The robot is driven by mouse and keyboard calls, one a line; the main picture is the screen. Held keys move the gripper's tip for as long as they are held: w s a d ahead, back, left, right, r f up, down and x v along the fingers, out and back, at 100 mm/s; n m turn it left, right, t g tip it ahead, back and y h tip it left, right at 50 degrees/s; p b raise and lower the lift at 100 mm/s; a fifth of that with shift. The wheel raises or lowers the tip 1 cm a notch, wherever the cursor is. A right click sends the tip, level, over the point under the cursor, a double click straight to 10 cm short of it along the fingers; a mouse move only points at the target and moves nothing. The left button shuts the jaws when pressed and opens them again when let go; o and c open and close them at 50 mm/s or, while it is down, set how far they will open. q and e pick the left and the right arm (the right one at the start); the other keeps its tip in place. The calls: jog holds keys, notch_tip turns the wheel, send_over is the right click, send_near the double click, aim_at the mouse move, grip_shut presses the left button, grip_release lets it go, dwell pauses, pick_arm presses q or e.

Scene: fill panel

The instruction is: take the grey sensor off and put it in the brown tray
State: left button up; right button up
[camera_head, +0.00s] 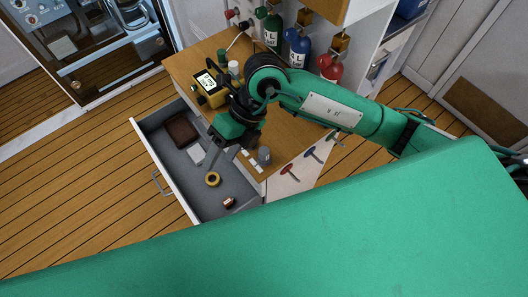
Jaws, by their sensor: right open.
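A small grey cylinder, which looks like the grey sensor (264,155), stands near the front edge of the wooden worktop. The brown tray (182,130) lies in the back left part of the open drawer. My right gripper (230,162) points down around the worktop's front edge, with its fingers apart and nothing seen between them. The grey cylinder is just to its right and appears apart from the fingers. What the cylinder is fixed to is too small to tell. My right arm hides part of the worktop. My left gripper is not in view.
A yellow meter (209,87) stands on the worktop (190,66). Green (271,33), blue (298,48) and red (330,67) bottles stand behind.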

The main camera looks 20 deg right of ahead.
aim_at(264, 151)
jog(key=w+d+f+m+t+h, duration=0.25)
jog(key=w+d+h, duration=0.4)
jog(key=d, duration=0.45)
jog(key=shift+n+h, duration=0.25)
jog(key=shift+n, duration=0.2)
jog(key=f, duration=0.2)
jog(key=f+p, duration=0.1)
jog(key=f, duration=0.4)
jog(key=shift+s+a+f, duration=0.2)
jog(key=shift+s+f, duration=0.2)
jog(key=f, duration=0.1)
jog(key=f+p, duration=0.2)
jog(key=f, duration=0.1)
jog(key=shift+d+f, duration=0.1)
jog(key=shift+d, duration=0.15)
jog(key=shift+f, duration=0.5)
jog(key=c, duration=1)
